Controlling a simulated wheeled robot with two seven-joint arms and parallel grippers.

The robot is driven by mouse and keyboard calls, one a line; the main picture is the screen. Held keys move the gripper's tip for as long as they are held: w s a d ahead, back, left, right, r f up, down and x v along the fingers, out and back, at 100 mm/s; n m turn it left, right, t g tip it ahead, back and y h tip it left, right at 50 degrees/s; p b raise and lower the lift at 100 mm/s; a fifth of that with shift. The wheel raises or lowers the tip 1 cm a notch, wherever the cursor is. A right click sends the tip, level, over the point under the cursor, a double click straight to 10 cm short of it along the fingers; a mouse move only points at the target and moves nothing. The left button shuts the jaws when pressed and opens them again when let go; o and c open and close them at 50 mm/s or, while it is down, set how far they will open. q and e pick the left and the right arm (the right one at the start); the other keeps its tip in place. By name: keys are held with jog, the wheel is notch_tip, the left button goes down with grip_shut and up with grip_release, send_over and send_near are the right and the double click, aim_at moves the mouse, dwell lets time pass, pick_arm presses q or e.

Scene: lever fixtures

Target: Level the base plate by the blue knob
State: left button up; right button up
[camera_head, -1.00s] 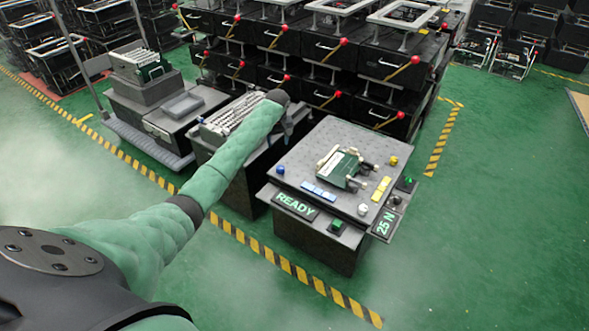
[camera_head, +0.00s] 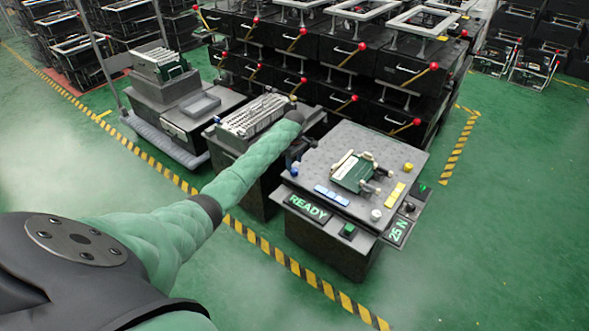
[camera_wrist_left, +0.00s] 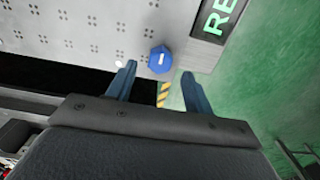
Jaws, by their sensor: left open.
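The base plate (camera_head: 398,158) is a grey perforated plate on a dark pedestal; it also shows in the left wrist view (camera_wrist_left: 85,40). I cannot tell its tilt. The blue knob (camera_wrist_left: 160,60) sits at a plate corner, with a white mark on top. In the head view it shows small at the plate's left corner (camera_head: 294,170), close to my gripper. My left gripper (camera_head: 293,154) is open and empty. In the left wrist view, its two blue-grey fingers (camera_wrist_left: 159,71) stand on either side of the knob, with gaps on both sides. My right gripper is out of view.
The plate also carries a green block (camera_head: 354,172), a white knob (camera_head: 376,215) and a yellow knob (camera_head: 408,167). A READY sign (camera_head: 308,208) and a 25 N sign (camera_head: 397,232) face the front. A rack of black boxes (camera_head: 350,60) stands behind.

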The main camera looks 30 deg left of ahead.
aim_at(294, 170)
pick_arm(q)
jog(key=shift+f, duration=1.95)
jog(key=c, duration=1)
